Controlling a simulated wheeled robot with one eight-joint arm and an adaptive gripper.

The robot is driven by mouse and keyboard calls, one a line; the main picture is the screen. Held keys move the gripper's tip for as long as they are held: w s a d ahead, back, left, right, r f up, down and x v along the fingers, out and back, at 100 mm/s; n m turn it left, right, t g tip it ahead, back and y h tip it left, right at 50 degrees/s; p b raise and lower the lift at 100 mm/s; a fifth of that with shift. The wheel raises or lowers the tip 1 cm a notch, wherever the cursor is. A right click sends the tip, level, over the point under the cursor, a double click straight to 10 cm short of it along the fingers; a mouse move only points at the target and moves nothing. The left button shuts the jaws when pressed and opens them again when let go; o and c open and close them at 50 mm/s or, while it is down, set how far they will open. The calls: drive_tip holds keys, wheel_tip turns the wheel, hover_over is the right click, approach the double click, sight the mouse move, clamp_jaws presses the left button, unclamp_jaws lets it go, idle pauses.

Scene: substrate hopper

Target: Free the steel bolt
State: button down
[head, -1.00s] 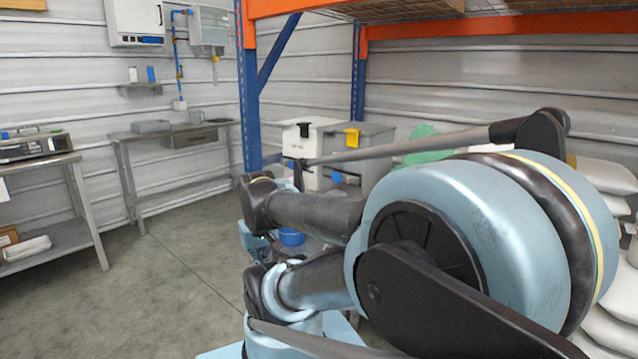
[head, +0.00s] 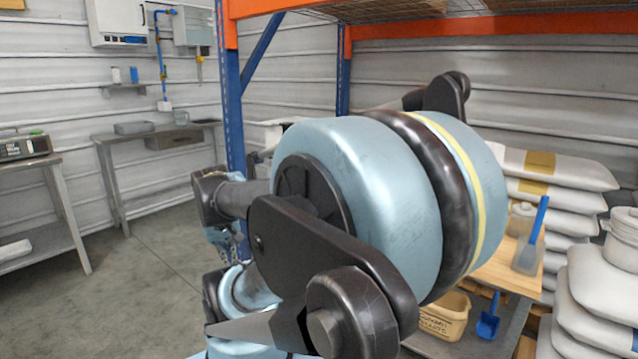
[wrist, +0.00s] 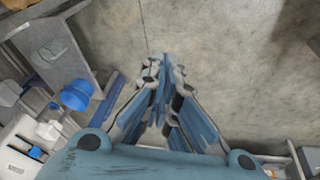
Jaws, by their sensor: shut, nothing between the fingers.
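My gripper (wrist: 162,72) shows in the wrist view, pointing down over bare concrete floor, its blue fingers together and empty. No steel bolt can be made out in either view. The hopper cannot be identified for certain. A white box-like unit (wrist: 18,150) with blue and dark parts is cut off at the lower left of the wrist view. A blue cup-shaped thing (wrist: 76,96) is left of the fingers, apart from them, beside a grey shelf or bench (wrist: 50,45). In the head view my arm fills the middle and hides much behind it.
Stacked white sacks (head: 555,170) stand at right. A wooden-topped bench (head: 510,262) holds a clear container with a blue handle (head: 530,240). A tan bin (head: 445,315) and blue scoop (head: 489,318) sit below. A rack post (head: 231,110) rises behind my arm. Floor at left is open.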

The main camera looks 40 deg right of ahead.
drive_tip(key=w+d+r+t+h, duration=0.1)
drive_tip(key=w+d+r+h, duration=0.2)
drive_tip(key=w+d, duration=0.6)
drive_tip(key=w+d+r+t+h, duration=0.2)
drive_tip(key=w+d+r+h, duration=0.15)
drive_tip(key=w+d, duration=0.55)
drive_tip(key=w+d+r+t+h, duration=0.1)
drive_tip(key=w+d+r+h, duration=0.35)
drive_tip(key=d, duration=0.75)
drive_tip(key=w+d+f+n+t+h, duration=0.1)
drive_tip(key=w+d+f+n+t, duration=0.1)
drive_tip(key=d, duration=0.7)
drive_tip(key=w+d+f+n+t+h, duration=0.1)
drive_tip(key=w+d+f+n, duration=0.4)
drive_tip(key=d+f, duration=0.4)
drive_tip(key=shift+w+d+n+t, duration=0.3)
drive_tip(key=shift+w+t, duration=0.1)
drive_tip(key=shift+w, duration=0.2)
drive_tip(key=shift+w, duration=0.25)
